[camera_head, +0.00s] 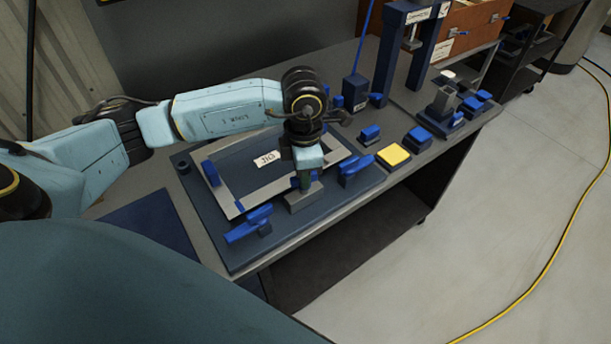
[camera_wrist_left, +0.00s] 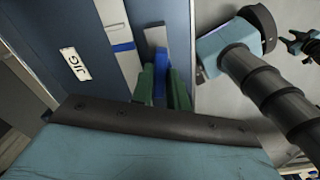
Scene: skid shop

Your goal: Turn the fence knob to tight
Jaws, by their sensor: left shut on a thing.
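The jig (camera_head: 262,205) is a dark blue board with a grey frame and a JIG label, near the front of the bench. A grey fence block (camera_head: 305,200) stands at its near edge. My left gripper (camera_head: 304,184) reaches down onto this block from above. In the left wrist view its green fingers (camera_wrist_left: 161,88) are shut on a blue knob (camera_wrist_left: 160,86); the fingers cover much of it, so its turn angle cannot be told. Part of my other arm shows at the right of the left wrist view, with a small dark gripper-like end whose jaws are unclear.
A yellow pad (camera_head: 393,155) and several small blue fixtures sit to the right. A blue gantry frame (camera_head: 385,70) stands behind. Floor is free at the right, with a yellow cable (camera_head: 545,255).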

